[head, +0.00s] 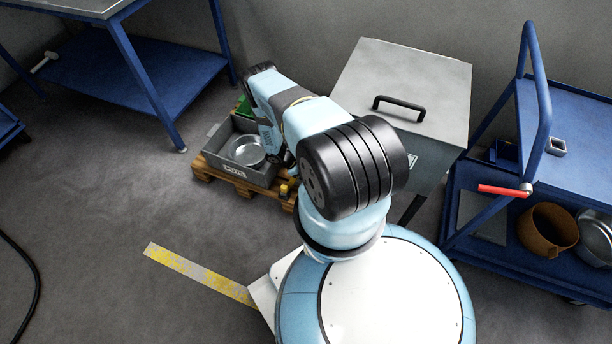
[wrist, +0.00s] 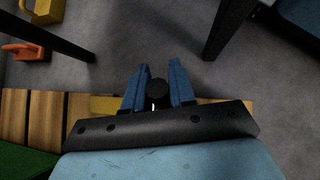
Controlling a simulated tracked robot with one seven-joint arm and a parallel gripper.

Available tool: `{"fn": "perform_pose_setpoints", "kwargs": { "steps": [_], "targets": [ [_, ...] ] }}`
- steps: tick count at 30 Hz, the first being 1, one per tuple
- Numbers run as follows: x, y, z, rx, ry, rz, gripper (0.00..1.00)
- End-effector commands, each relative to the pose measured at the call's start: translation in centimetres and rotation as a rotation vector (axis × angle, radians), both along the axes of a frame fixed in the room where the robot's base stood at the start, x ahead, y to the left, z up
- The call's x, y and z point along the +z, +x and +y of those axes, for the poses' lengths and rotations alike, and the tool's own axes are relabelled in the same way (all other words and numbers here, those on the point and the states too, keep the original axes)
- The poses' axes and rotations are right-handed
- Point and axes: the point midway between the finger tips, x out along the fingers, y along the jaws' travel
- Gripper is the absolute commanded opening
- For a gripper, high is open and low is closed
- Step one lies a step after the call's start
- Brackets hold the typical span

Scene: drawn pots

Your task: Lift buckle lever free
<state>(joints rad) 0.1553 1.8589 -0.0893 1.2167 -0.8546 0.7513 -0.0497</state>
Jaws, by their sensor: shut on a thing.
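In the wrist view, my gripper (wrist: 158,72) has its two blue fingers closed on a dark, round-ended piece, apparently the buckle lever (wrist: 157,92). A short yellow strip, perhaps strap (wrist: 104,104), lies beside the left finger over the wooden pallet (wrist: 45,110). The rest of the buckle is hidden behind the fingers and the dark bracket. In the head view, my arm hides the gripper and the lever. A small yellow and dark piece (head: 284,190) shows at the near edge of the pallet (head: 215,172).
A grey crate (head: 262,178) holding a metal pot (head: 246,151) stands on the pallet. A grey box (head: 430,75) with a black handle stands close right of my arm. A blue cart (head: 570,180) is farther right, a blue table (head: 140,75) at left. Floor at left is mostly clear.

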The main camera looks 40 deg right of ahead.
Motion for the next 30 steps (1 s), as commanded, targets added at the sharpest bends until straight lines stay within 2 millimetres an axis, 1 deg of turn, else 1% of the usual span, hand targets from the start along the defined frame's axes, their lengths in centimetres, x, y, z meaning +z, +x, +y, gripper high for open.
{"fn": "perform_pose_setpoints", "kwargs": {
  "steps": [1,5,6,11,12,19,22,26,30],
  "targets": [
    [0.0,-0.4,-0.2,-0.001,-0.005,0.008,0.00],
    [0.1,-0.4,-0.2,-0.001,-0.005,0.008,0.00],
    [0.1,-0.4,-0.2,-0.001,-0.005,0.009,0.28],
    [0.1,-0.3,-0.1,-0.001,-0.004,0.005,0.44],
    [0.1,-0.3,-0.1,-0.001,-0.004,0.005,0.45],
    [0.1,-0.1,-0.1,0.000,-0.003,0.003,0.45],
    [0.5,0.2,0.2,0.001,-0.002,0.002,0.45],
    [1.7,1.1,1.1,0.001,-0.003,0.001,0.45],
    [3.6,2.4,2.5,0.003,-0.003,0.001,0.45]
  ]
}}
